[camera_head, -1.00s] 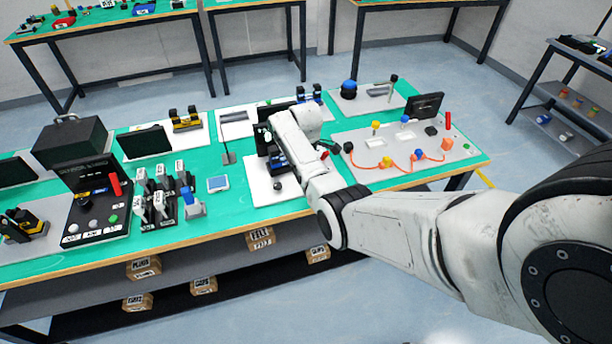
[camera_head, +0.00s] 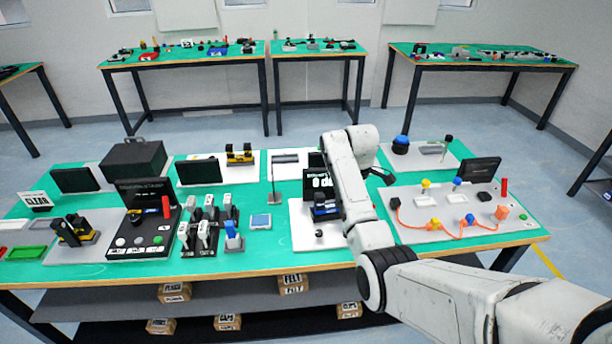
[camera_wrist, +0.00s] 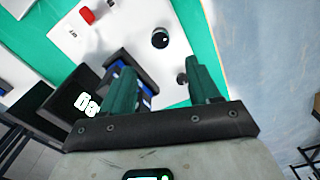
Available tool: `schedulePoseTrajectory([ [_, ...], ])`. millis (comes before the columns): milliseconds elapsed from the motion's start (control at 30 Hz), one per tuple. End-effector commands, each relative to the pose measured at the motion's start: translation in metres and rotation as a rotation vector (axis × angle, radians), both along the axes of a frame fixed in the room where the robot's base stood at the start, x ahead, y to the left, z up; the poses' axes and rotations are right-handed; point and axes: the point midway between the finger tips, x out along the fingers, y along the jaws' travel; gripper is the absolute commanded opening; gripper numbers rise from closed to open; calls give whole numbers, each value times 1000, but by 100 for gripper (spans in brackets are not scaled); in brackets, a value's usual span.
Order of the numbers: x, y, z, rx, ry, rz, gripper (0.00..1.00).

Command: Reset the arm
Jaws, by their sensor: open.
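My white arm reaches over the green workbench (camera_head: 275,250) in the head view, above a white board (camera_head: 303,238) that carries a small black-and-blue machine (camera_head: 322,205). My gripper (camera_wrist: 162,82) shows in the wrist view, with two dark green fingers apart and nothing between them. Below the fingers are the machine with blue parts (camera_wrist: 135,82), a round black knob (camera_wrist: 161,38) and a red button (camera_wrist: 87,15). A black display (camera_wrist: 72,105) with white characters stands at the left. In the head view the arm hides the fingers.
Right of the arm is a grey board (camera_head: 425,232) with coloured knobs and an orange cord. Left are a bank of switches (camera_head: 208,228) and a black control box (camera_head: 140,235). A dark case (camera_head: 132,163) stands at the back left. Shelves with boxes (camera_head: 174,292) are below.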

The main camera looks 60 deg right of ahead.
Motion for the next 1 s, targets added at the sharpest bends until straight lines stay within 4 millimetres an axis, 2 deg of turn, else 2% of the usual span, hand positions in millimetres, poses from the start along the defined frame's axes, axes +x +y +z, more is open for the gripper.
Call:
schedulePoseTrajectory([
  [267, 0, 0, 0, 0, 0, 0, 61],
  [367, 2, 19, -14, -2, 2, -11, 61],
  [467, 2, 54, -37, -9, 2, -44, 61],
  [667, -13, 147, -80, -27, -13, -139, 61],
  [800, -38, 208, -100, -34, -29, -205, 61],
  [1000, -89, 283, -110, -29, -54, -295, 61],
])
